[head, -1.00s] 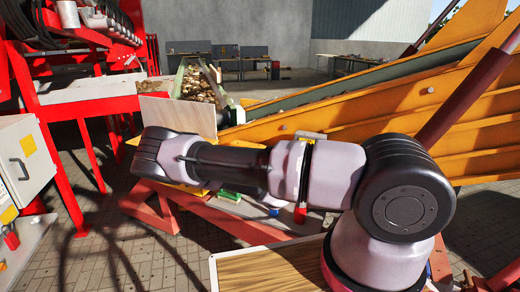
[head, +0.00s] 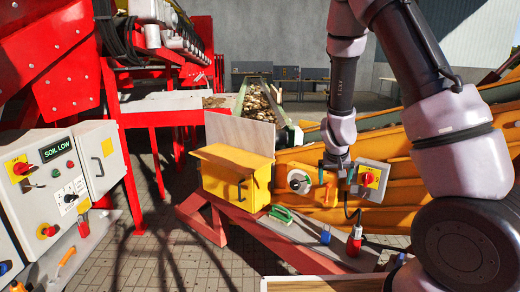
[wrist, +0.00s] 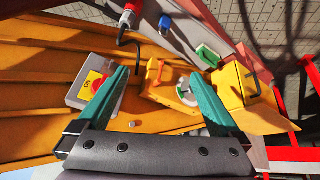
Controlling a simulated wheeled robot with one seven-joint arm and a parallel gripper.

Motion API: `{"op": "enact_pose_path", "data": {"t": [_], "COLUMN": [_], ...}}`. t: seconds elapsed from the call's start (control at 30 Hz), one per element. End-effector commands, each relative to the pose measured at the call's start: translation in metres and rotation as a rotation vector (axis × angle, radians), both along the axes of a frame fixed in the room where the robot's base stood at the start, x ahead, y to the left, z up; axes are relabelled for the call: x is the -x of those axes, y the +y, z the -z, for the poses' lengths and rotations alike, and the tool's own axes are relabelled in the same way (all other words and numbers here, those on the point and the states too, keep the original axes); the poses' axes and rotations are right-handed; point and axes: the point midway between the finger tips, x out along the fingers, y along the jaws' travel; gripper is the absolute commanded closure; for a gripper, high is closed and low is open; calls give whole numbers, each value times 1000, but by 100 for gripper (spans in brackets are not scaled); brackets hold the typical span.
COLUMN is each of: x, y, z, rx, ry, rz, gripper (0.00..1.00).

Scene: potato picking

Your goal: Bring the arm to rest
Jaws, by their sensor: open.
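My arm rises at the right of the head view and bends over, with its end hanging down in front of the orange conveyor side. My gripper (wrist: 157,80) shows in the wrist view as two teal fingers spread wide, with nothing between them. In the head view its end (head: 335,162) is small and sits between an orange unit with a round dial (head: 299,181) and a grey switch box (head: 369,180) with a red knob. Whether it touches either cannot be told.
A yellow box (head: 236,178) stands on a red-framed bench, with a green item (head: 281,213), a blue padlock (head: 325,236) and a red plug (head: 354,243) nearby. A control panel (head: 48,180) reading "SOIL LOW" is at left. A conveyor (head: 262,100) carries potatoes behind.

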Motion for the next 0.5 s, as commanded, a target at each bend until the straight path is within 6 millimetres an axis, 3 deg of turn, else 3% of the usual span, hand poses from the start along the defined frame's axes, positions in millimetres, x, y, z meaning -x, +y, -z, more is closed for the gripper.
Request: {"op": "enact_pose_path", "data": {"t": [0.03,0.27,0.5], "x": [2,31,86], "y": [5,25,27], "z": [-23,-118,-213], "rx": [-68,-312,-457], "ry": [-13,-39,-77], "rz": [12,23,7], "gripper": [0,0,0]}}
